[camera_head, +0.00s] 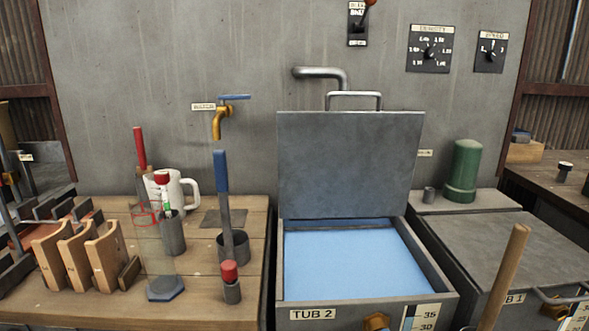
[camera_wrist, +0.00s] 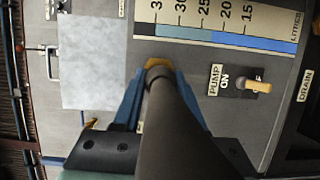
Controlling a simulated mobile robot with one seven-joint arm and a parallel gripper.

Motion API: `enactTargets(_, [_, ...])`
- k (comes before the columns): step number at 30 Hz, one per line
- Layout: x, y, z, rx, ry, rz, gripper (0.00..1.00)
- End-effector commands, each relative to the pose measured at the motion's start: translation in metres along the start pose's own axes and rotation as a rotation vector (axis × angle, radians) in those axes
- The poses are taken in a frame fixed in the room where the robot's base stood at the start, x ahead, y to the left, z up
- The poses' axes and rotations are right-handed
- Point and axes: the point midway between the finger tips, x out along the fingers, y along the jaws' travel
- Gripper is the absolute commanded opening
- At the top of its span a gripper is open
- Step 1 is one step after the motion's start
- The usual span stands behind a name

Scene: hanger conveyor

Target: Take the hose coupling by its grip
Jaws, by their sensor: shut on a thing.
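In the wrist view, my gripper (camera_wrist: 158,76) shows as two blue fingers on either side of a long dark cylinder (camera_wrist: 172,120), which looks like the hose coupling's grip. The fingers are shut on it. The cylinder runs from the bottom of the picture up between the fingertips. A brass hex piece (camera_wrist: 158,62) shows just beyond its far end; I cannot tell whether it touches the cylinder. Neither my gripper nor the dark cylinder is seen in the head view. There, a brass fitting (camera_head: 377,322) shows at the lower front of Tub 2 (camera_head: 448,297).
Tub 2's lid (camera_head: 348,165) stands raised above blue liquid (camera_head: 345,262). The wrist view shows a level scale (camera_wrist: 215,20) and a pump switch (camera_wrist: 258,86) near the fingers. A wooden bench (camera_head: 85,302) at left holds blocks, a mug and tools. A wooden stick (camera_head: 505,275) rises at right.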

Motion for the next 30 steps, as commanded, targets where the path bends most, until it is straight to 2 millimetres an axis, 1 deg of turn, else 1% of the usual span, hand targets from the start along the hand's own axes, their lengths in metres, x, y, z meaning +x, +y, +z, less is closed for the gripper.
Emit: enactTargets(30, [-0.038,0.001,0.014,0.0,-0.001,0.0,0.0])
